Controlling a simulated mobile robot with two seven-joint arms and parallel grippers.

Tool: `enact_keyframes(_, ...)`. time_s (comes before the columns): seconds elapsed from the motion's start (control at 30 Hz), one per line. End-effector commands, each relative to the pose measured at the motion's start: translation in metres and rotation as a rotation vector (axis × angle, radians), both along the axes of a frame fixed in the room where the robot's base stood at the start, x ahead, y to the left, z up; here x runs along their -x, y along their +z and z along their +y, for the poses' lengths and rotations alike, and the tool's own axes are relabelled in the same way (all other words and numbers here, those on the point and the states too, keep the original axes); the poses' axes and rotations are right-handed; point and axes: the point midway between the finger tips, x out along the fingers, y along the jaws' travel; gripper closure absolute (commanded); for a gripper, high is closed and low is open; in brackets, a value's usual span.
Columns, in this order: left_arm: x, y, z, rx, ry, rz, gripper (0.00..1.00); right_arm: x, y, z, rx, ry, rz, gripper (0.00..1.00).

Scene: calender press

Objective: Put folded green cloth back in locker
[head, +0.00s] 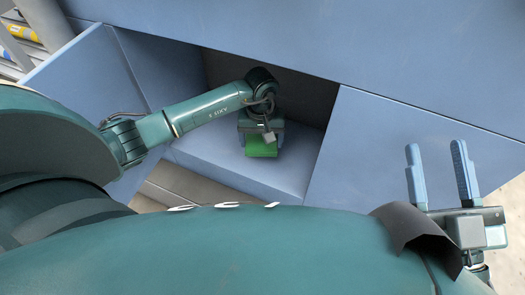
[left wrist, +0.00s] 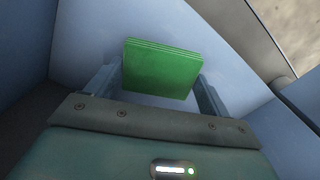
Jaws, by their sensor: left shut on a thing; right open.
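The folded green cloth (head: 262,146) is inside the open blue locker (head: 240,168), over its floor. My left arm reaches into the locker from the left. My left gripper (head: 261,138) is shut on the cloth. In the left wrist view the cloth (left wrist: 161,69) sits between the two fingers of the left gripper (left wrist: 160,80), its stacked layers showing along the top edge. I cannot tell if the cloth touches the locker floor. My right gripper (head: 436,175) is open and empty at the right, outside the locker, fingers pointing up in the picture.
The locker's blue door (head: 82,75) stands open at the left. Blue panels (head: 400,130) close off the right side and the top of the opening. Yellow and blue items (head: 18,30) lie on a rack at the far upper left. Free floor room shows in the locker around the cloth.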

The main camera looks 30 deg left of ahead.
Motion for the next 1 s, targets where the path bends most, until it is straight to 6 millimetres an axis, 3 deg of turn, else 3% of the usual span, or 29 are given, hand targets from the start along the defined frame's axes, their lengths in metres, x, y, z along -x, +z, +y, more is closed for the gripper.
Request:
enact_keyframes(0.4,0.0,-0.048,-0.001,0.001,0.001,0.0,0.4,-0.002,0.024,-0.003,0.021,0.002,-0.207,0.56)
enact_keyframes(0.8,-0.001,-0.052,0.001,-0.002,0.0,-0.001,0.4,-0.001,0.03,-0.003,0.024,0.003,-0.247,0.56)
enact_keyframes(0.83,-0.001,-0.051,0.001,-0.001,0.0,-0.002,0.17,-0.001,0.032,-0.003,0.024,0.002,-0.25,0.56)
enact_keyframes(1.0,0.0,-0.051,0.0,-0.001,0.0,-0.002,0.03,-0.001,0.032,-0.003,0.023,0.003,-0.248,0.56)
